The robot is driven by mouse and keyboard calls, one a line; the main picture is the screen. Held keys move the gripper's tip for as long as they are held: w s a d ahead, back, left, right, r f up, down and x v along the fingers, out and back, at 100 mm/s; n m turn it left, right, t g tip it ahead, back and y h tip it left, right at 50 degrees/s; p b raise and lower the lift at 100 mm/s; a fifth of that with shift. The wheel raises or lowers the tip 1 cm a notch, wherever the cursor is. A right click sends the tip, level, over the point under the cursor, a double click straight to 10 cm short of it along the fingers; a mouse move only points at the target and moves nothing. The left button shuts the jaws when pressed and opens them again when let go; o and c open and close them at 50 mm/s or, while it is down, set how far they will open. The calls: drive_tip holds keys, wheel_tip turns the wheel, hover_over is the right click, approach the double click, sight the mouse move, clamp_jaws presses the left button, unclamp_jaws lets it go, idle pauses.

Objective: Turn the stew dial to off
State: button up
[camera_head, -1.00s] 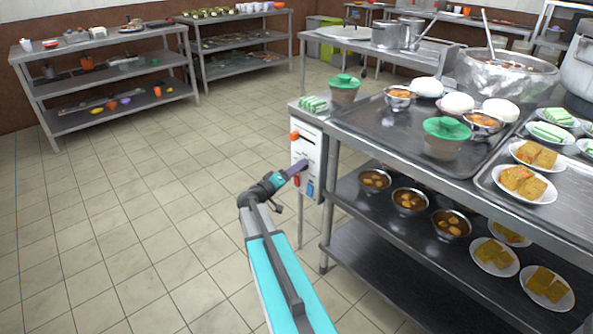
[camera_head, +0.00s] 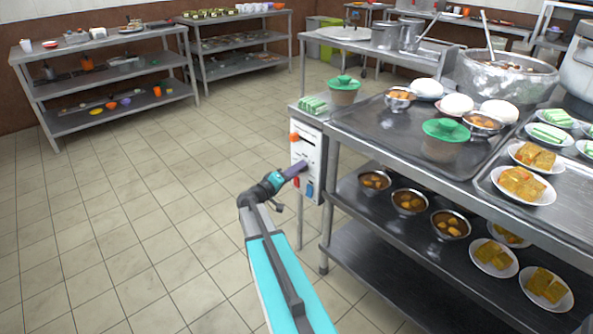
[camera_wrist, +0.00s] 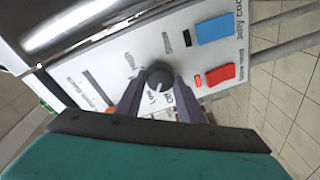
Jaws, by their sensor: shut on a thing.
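The dial (camera_wrist: 160,78) is a round dark knob with a light pointer mark on a white control panel (camera_wrist: 113,50). In the wrist view my gripper (camera_wrist: 160,88) has its two purple-grey fingers on either side of the dial, shut on it. Lettering is printed around the knob, partly hidden and too small to read fully. In the head view the panel (camera_head: 308,148) is on the table's end, and my gripper (camera_head: 302,168) reaches its face; the dial is hidden there.
A blue switch (camera_wrist: 215,28) and a red switch (camera_wrist: 220,74) sit close to the dial on the panel. An orange knob (camera_head: 295,137) is at the panel's upper left. The steel table (camera_head: 345,125) with pots and plates stands right. The floor at left is clear.

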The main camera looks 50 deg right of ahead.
drive_tip(key=shift+w+r+n+g+y+p, duration=0.1)
drive_tip(key=shift+n+g+y+p, duration=0.15)
drive_tip(key=shift+n+p, duration=1.2)
drive_tip(key=shift+n+g+y+p, duration=0.25)
drive_tip(key=shift+n+p, duration=0.45)
drive_tip(key=shift+n, duration=1.45)
drive_tip(key=o, duration=1.1)
drive_tip(key=shift+c, duration=0.2)
drive_tip(key=shift+a, duration=0.1)
drive_tip(key=a+r+p, duration=0.1)
drive_tip(key=a, duration=1.2)
drive_tip(key=shift+s+a+r, duration=0.15)
drive_tip(key=shift+s+a, duration=0.05)
drive_tip(key=shift+a, duration=0.1)
